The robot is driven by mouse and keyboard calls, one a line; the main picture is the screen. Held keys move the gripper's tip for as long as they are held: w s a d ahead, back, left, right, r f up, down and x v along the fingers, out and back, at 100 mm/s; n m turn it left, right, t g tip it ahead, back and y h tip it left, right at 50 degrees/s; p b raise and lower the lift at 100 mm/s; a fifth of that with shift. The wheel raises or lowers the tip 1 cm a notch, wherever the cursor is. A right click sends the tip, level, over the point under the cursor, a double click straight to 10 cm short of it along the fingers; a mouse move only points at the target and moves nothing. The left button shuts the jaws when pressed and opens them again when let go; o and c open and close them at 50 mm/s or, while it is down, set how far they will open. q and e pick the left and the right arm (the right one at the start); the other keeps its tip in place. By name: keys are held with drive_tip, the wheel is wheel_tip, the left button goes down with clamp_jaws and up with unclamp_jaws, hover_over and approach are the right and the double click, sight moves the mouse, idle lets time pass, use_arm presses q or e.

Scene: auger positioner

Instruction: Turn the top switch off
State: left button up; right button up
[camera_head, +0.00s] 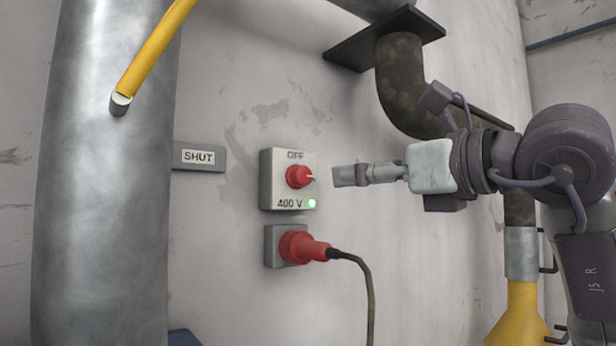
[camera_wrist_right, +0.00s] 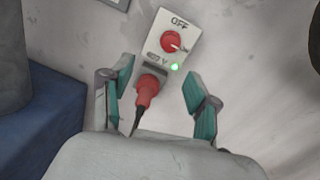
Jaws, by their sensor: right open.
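The top switch is a red rotary knob (camera_head: 299,176) on a grey box (camera_head: 270,190) marked OFF above and 400 V below. Its white pointer mark points right, not up at OFF, and a green lamp (camera_head: 312,203) on the box is lit. My right gripper (camera_head: 350,175) is just right of the knob, apart from it. In the wrist view the right gripper (camera_wrist_right: 160,92) is open and empty, with the knob (camera_wrist_right: 171,42) ahead of and above its fingertips. My left gripper is in neither view.
A red plug (camera_head: 303,248) with a dark cable (camera_head: 362,285) sits in a socket below the switch box. A SHUT plate (camera_head: 199,157) and a large metal pipe (camera_head: 100,200) are to the left. A dark bent pipe (camera_head: 400,85) is above right.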

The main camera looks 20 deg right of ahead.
sight(307, 177)
drive_tip(key=shift+m+h, duration=0.3)
drive_tip(key=shift+h, duration=0.1)
drive_tip(key=p+x, duration=0.2)
drive_tip(key=x, duration=0.2)
drive_tip(key=p+x, duration=0.2)
drive_tip(key=x, duration=0.2)
drive_tip(key=d+r+p+x, duration=0.1)
drive_tip(key=p+x, duration=0.1)
drive_tip(key=x, duration=0.2)
drive_tip(key=shift+w+r, duration=0.15)
drive_tip(key=shift+w, duration=0.15)
drive_tip(key=shift+w+a+p, duration=0.15)
drive_tip(key=shift+w+p, duration=0.2)
drive_tip(key=shift+w, duration=0.15)
drive_tip(key=shift+s, duration=0.1)
drive_tip(key=c, duration=1.1)
